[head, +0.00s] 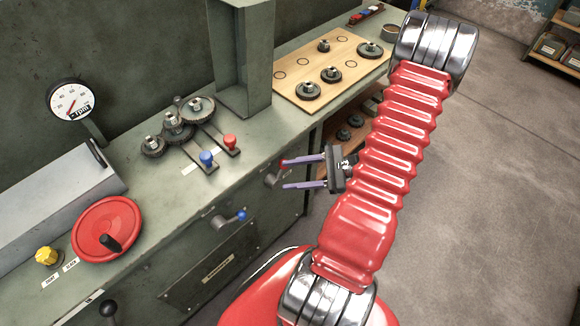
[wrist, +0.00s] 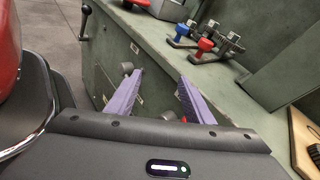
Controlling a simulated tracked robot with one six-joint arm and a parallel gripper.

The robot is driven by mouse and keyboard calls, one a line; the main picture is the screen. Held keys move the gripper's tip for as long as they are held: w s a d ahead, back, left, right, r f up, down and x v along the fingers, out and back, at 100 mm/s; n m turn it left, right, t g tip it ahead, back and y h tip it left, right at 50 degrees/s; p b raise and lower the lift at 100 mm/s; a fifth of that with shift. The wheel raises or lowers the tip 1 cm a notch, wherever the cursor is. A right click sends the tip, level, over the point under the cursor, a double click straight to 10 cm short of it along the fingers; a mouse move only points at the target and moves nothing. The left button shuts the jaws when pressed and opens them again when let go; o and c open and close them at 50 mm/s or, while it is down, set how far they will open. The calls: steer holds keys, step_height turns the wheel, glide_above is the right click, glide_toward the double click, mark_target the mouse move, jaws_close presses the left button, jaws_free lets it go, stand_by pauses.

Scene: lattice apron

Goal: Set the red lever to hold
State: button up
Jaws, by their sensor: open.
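A lever with a red knob (head: 284,162) sits on the front face of the green bench, its grey hub (head: 271,180) beside my fingertips. In the wrist view the red knob (wrist: 184,119) shows low between the fingers, mostly hidden. My gripper (head: 285,174) is open, its two purple fingers pointing at the bench front around the lever; I cannot tell whether they touch it. The gripper also shows in the wrist view (wrist: 160,74). Any hold mark by the lever is unreadable. A second red-knobbed handle (head: 230,142) stands on the bench top by the gears.
A blue-knobbed lever (head: 240,215) is on the bench front, left of the red one. A blue-knobbed handle (head: 207,158), gears (head: 178,126), a red handwheel (head: 107,228) and a dial (head: 71,100) are on or above the bench. The floor (head: 480,190) at right is clear.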

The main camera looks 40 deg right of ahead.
steer(key=s+d+f+m+t+h, duration=0.6)
steer(key=d+f+m, duration=0.2)
steer(key=f+m, duration=0.1)
steer(key=shift+d+f+m+t+h, duration=0.2)
steer(key=shift+d+m+t+h, duration=0.1)
steer(key=shift+t+h, duration=0.1)
steer(key=x, duration=1.4)
steer(key=shift+s, duration=0.1)
steer(key=shift+c, duration=0.4)
